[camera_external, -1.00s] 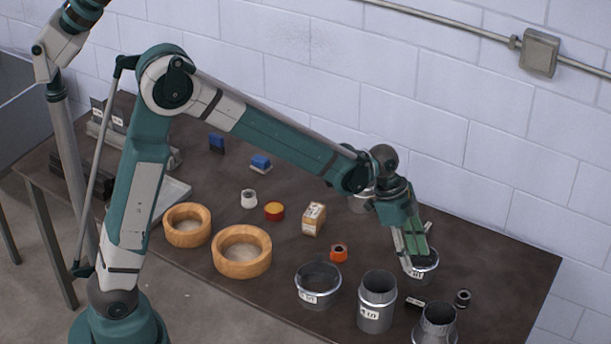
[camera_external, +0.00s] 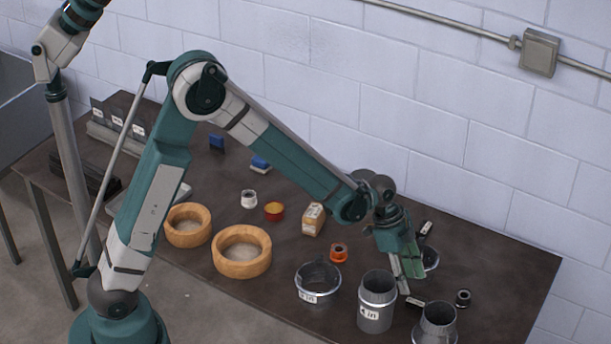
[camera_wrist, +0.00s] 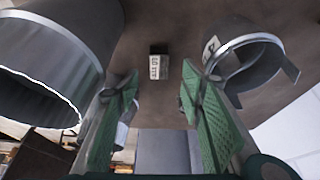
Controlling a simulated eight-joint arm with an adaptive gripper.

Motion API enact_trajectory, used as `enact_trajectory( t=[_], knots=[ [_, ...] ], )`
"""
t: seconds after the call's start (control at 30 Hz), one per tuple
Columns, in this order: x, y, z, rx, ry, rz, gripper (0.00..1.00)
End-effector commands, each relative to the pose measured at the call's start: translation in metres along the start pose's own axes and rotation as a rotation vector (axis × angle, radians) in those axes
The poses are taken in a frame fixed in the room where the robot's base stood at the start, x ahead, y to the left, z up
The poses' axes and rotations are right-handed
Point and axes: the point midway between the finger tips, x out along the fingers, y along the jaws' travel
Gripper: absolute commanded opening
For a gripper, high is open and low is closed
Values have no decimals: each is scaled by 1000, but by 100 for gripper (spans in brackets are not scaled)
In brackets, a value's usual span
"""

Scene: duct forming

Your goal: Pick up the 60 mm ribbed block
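A small dark block with a white label (camera_wrist: 158,67) lies on the table ahead of my gripper, between the lines of its fingers, in the wrist view. Its label print is inverted and too small to read surely. What looks like the same block (camera_external: 414,302) lies by my fingertips in the external view. Another small dark block with a white face (camera_external: 426,228) lies behind my gripper; I cannot tell its size. My gripper (camera_external: 411,284) points down, and its green fingers (camera_wrist: 158,90) are spread apart with nothing between them.
A tall metal duct piece (camera_external: 375,318) stands left of my gripper, and a flared one (camera_external: 437,325) in front. A round metal collar (camera_external: 431,257) is close behind the fingers. A dark ring-like part (camera_external: 463,298) lies to the right. The table's right end is clear.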

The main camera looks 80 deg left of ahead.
Motion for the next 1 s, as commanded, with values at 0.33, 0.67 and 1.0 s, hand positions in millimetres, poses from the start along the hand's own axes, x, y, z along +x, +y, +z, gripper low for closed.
enact_trajectory(
  t=[0.33, 0.67, 1.0],
  knots=[
    [20, 0, 0, 0, 0, 0, 39],
    [21, 0, 0, 0, 0, 0, 39],
    [41, 2, -2, 1, 0, 0, 39]
  ],
)
